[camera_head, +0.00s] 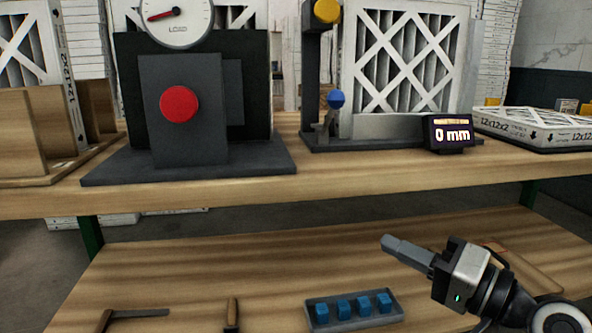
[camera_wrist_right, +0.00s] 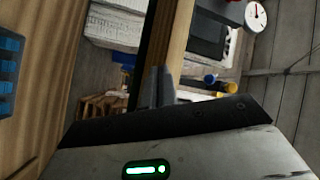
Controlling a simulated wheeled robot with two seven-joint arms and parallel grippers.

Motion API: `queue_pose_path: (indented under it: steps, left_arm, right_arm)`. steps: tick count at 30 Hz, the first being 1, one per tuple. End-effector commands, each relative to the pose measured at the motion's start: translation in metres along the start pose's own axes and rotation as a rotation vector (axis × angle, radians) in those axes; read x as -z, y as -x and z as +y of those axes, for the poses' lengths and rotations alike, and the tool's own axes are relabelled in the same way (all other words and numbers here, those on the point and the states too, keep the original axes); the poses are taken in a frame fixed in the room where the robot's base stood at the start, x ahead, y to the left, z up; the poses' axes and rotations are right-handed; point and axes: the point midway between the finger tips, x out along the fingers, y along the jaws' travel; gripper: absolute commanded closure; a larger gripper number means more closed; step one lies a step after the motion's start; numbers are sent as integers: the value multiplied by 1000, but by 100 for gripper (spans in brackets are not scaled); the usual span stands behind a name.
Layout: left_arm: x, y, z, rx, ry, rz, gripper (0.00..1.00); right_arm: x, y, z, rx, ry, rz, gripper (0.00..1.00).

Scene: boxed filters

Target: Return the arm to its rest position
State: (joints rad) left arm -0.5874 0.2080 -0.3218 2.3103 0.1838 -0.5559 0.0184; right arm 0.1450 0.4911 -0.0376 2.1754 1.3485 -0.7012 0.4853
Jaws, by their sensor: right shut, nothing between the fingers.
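My right gripper (camera_head: 388,242) is at the lower right of the head view, in front of the bench's upper shelf edge and above the lower shelf. Its fingers are together and hold nothing. In the right wrist view the fingertips (camera_wrist_right: 160,85) show close together against the bench edge. The gripper touches none of the objects in view. My left gripper is not in either view.
The upper shelf (camera_head: 400,172) bears a dark press with a red button (camera_head: 179,104), a dial (camera_head: 177,18), a gauge display (camera_head: 451,134) and boxed filters (camera_head: 540,130). On the lower shelf (camera_head: 250,270) lie a tray with blue blocks (camera_head: 353,322) and hand tools (camera_head: 232,313).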

Motion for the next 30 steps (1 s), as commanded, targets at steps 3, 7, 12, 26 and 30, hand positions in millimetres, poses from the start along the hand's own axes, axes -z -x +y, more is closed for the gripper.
queue_pose_path:
  steps: [3, 7, 12, 26, 30]
  left_arm:
    - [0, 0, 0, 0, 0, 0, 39]
    - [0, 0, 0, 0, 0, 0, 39]
    - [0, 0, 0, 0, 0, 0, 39]
    - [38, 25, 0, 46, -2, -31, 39]
    - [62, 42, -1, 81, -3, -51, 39]
  right_arm:
    - [-47, 2, 43, -121, 93, -7, 100]
    - [-113, 16, 89, -281, 267, -40, 100]
    - [-180, 40, 117, -434, 482, -107, 100]
    - [-211, 78, 89, -619, 729, -219, 100]
    - [-193, 84, 68, -659, 729, -227, 100]
